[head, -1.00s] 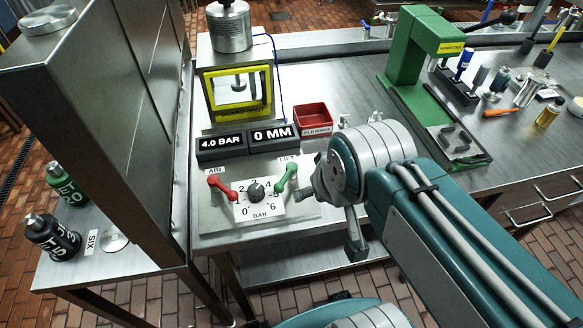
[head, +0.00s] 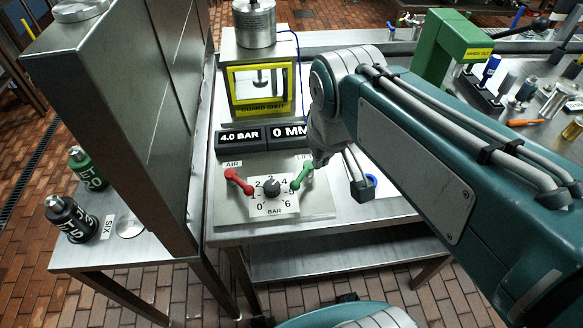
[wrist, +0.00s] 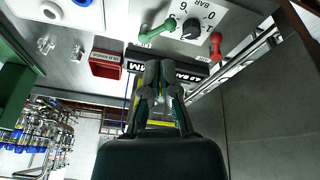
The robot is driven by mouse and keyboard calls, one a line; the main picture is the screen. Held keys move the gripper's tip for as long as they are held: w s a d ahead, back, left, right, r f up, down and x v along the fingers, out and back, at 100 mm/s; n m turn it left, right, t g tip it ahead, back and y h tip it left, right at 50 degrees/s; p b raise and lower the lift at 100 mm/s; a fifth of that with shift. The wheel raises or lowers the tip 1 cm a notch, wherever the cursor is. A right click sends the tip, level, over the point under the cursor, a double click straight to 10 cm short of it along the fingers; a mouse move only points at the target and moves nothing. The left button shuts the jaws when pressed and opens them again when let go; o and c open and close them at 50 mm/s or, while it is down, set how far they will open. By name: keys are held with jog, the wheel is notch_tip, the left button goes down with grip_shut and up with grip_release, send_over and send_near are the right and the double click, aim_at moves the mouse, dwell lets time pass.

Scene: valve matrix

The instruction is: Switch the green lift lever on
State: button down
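The green lift lever (head: 302,177) is on the valve panel, right of the pressure dial, leaning up and to the right in the head view. In the wrist view, which is upside down, the lever (wrist: 158,33) lies just beyond my fingertips. My gripper (head: 319,160) is beside the lever's upper end and partly hides the LIFT label. In the wrist view, my gripper's fingertips (wrist: 159,66) are together with nothing between them. I cannot tell whether they touch the lever.
The red air lever (head: 239,181) is left of the dial knob (head: 271,188). Displays reading 4.0 BAR (head: 240,139) and 0 MM (head: 287,134) stand behind. The yellow guard frame (head: 260,90) reads GUARD SHUT. A tall metal cabinet (head: 140,100) stands left. A red tray (wrist: 105,64) is nearby.

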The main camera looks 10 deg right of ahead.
aim_at(302, 175)
jog(key=w+a+f+n+g+h, duration=0.1)
jog(key=w+a+f+n+g, duration=0.1)
jog(key=w, duration=0.6)
jog(key=w+a+f+n+g+h, duration=0.1)
jog(key=w+a+f+n+g, duration=0.2)
jog(key=w+a+n, duration=0.2)
jog(key=w, duration=0.3)
jog(key=shift+w+a+f+g, duration=0.25)
jog(key=shift+f+g, duration=0.05)
jog(key=shift+g, duration=0.1)
jog(key=shift+f, duration=0.1)
jog(key=x, duration=0.9)
jog(key=shift+d+f, duration=0.25)
jog(key=shift+s+d+f, duration=0.25)
jog(key=shift+s+d, duration=0.45)
jog(key=shift+d, duration=0.05)
jog(key=shift+s+d+f, duration=0.25)
jog(key=shift+s+d, duration=0.45)
jog(key=shift+d, duration=0.05)
